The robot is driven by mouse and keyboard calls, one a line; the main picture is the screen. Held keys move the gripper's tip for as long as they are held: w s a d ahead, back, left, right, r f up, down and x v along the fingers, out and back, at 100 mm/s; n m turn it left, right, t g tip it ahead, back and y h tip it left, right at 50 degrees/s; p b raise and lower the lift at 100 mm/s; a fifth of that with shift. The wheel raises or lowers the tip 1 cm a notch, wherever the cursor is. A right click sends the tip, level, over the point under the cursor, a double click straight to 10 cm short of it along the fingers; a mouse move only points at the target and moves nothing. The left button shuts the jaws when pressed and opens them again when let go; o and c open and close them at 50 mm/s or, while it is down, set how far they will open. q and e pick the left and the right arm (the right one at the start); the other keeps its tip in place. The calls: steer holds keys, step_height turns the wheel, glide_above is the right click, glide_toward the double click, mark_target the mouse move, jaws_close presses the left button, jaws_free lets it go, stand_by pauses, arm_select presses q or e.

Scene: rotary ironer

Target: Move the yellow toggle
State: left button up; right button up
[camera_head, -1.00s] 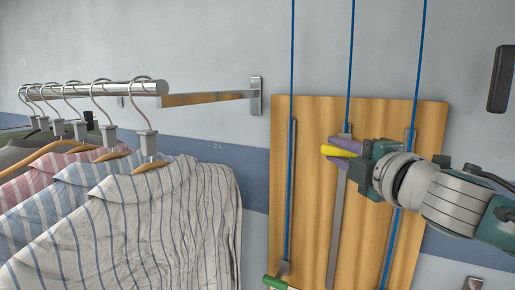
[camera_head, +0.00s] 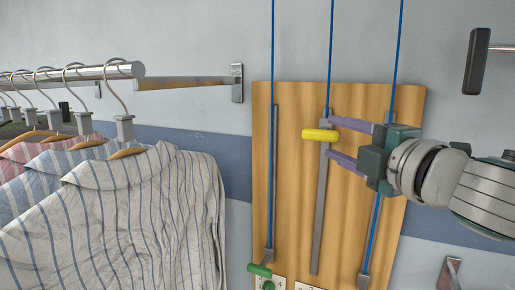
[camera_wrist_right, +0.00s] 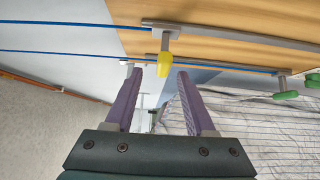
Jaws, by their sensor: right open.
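The yellow toggle (camera_head: 320,134) sits near the top of the middle slotted metal track (camera_head: 322,210) on the wooden board (camera_head: 287,180). A blue cord runs up from it. My right gripper (camera_head: 337,139) is open, with its two purple fingers spread above and below the toggle's level, just to its right. The fingers do not appear to touch it. In the right wrist view the yellow toggle (camera_wrist_right: 164,66) shows just beyond the gap between the open fingertips (camera_wrist_right: 160,72). My left gripper is not in view.
A green toggle (camera_head: 260,271) sits at the bottom of the left track. The right track is partly behind my gripper. Striped shirts (camera_head: 120,220) hang from a metal rail (camera_head: 75,75) at the left. A dark handle (camera_head: 476,62) projects at the upper right.

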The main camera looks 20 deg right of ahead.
steer(key=s+b, duration=0.1)
steer(key=s, duration=0.3)
steer(key=shift+s+a, duration=0.15)
steer(key=shift+s, duration=0.05)
stand_by(0.3)
steer(key=s+a+f+m+g+p, duration=0.3)
steer(key=s+a+m+g, duration=0.1)
steer(key=s, duration=0.3)
steer(key=s+a+f+m+g+y+p, duration=0.1)
steer(key=s+a+f+m+g+p, duration=0.2)
steer(key=s, duration=0.5)
steer(key=s+a+f+m+g+p, duration=0.3)
steer(key=s+a+m+g+p, duration=0.2)
steer(key=s+m+g, duration=0.2)
steer(key=shift+s+a+f+m, duration=0.2)
steer(key=shift+s+m, duration=0.15)
steer(key=shift+m, duration=0.25)
